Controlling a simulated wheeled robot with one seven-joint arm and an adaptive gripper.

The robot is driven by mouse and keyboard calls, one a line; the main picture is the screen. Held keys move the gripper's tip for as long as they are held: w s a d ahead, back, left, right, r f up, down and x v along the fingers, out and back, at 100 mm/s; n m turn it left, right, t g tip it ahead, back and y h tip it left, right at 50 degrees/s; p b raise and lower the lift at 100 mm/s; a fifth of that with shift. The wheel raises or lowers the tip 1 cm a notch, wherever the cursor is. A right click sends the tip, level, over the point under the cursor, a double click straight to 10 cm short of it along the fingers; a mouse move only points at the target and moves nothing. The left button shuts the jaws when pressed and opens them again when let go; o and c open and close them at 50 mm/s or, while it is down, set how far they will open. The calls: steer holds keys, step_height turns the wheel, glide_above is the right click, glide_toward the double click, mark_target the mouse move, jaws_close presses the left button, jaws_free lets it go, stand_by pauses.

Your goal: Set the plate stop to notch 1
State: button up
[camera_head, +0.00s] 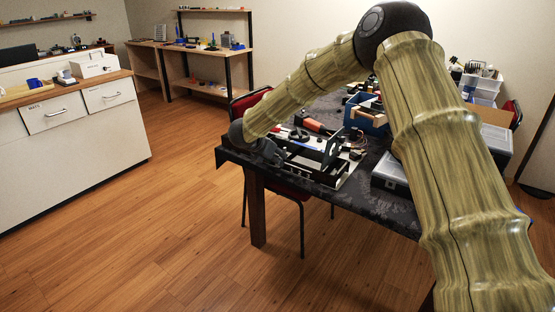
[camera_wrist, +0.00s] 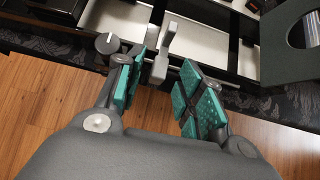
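My gripper (camera_wrist: 168,68) has its two teal-padded fingers apart. A grey lever-like piece (camera_wrist: 161,54) stands between the fingertips, with a visible gap to the right finger; whether the left finger touches it I cannot tell. The lever rises from a black-framed panel with pale metal strips (camera_wrist: 203,43). No notch numbers are readable, and I cannot tell for sure which part is the plate stop. In the head view my gripper (camera_head: 270,152) is at the left end of the panel unit (camera_head: 318,180), and the wrist hides the lever.
A round dark knob with a white mark (camera_wrist: 108,43) sits just left of the left finger. A dark upright plate with a round hole (camera_wrist: 287,42) stands at the right. The black-covered table (camera_head: 375,206) also holds a blue bin (camera_head: 366,119) and a grey case (camera_head: 390,174).

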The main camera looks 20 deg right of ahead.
steer(key=shift+x, duration=1.2)
jaws_close()
